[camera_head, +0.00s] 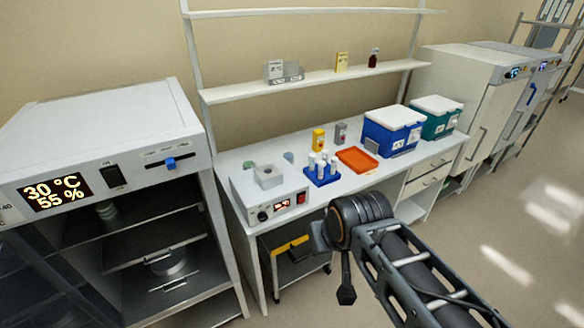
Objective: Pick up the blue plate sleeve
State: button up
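I cannot clearly make out a blue plate sleeve. A small pale-blue item (289,158) stands at the back of the white bench, behind the boxy instrument, and is too small to identify. A blue rack (322,182) with several white-capped tubes stands nearer the bench's front edge. My gripper (335,262) is at the end of my arm, in front of the bench and low in the picture. It is apart from these items, and whether its fingers are open or shut does not show clearly. I see nothing held in it.
The white bench (350,190) also bears a boxy instrument (268,193), an orange tray (357,160), a yellow bottle (319,139), a blue cooler box (392,131) and a teal one (436,117). An open-fronted cabinet (120,125) stands left. The floor at right is clear.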

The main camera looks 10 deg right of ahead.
aim_at(290, 156)
jog(key=z, duration=0.85)
jog(key=i, duration=1.05)
jog(key=u, duration=0.8)
jog(key=i, duration=0.6)
jog(key=u, duration=0.55)
